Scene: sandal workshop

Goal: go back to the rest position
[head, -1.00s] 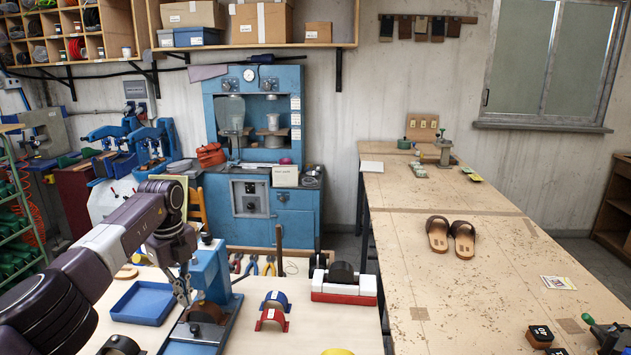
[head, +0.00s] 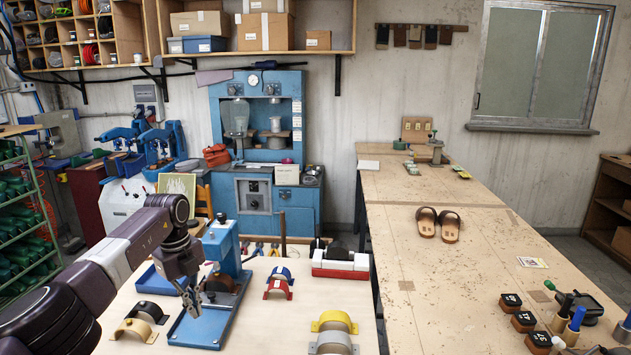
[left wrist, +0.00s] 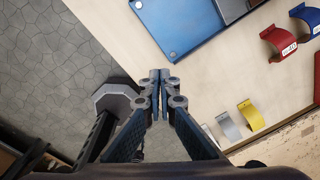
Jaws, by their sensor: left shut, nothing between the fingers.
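My left gripper (head: 190,299) is low over the left part of the near bench, just left of the blue press (head: 226,250). In the left wrist view its two fingers (left wrist: 160,78) are together with nothing between them. The blue base plate of the press (left wrist: 188,28) lies ahead of the fingertips in that view, apart from them. In the head view I cannot tell the gap between the gripper and the press base. My right gripper is not in view.
The near bench also holds red (head: 278,290) and blue (head: 281,273) arches, a yellow arch (head: 335,317), a blue tray (head: 152,281) and a red and white block (head: 341,265). Grey floor (left wrist: 45,50) shows beside the bench. Sandals (head: 437,225) lie on the right table.

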